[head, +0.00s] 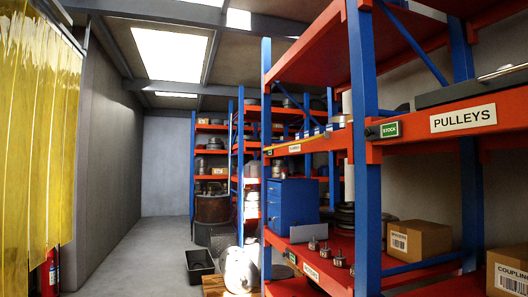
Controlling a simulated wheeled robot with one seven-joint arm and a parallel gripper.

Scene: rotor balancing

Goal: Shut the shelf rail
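A blue and red shelf rack (365,150) fills the right side of the head view. Its middle level has a red front beam (410,128) with a "PULLEYS" label (463,118) and a green "STOCK" tag (390,130). A thin yellow strip (290,149) runs along the front edge of the same level in the bay to the left. I cannot tell which part is the shelf rail, or whether it is open or shut. My gripper is not in view.
Lower shelves hold a blue cabinet (292,205), cardboard boxes (417,239) and small metal parts. Yellow strip curtains (40,140) hang at left. The grey aisle floor (140,260) is clear.

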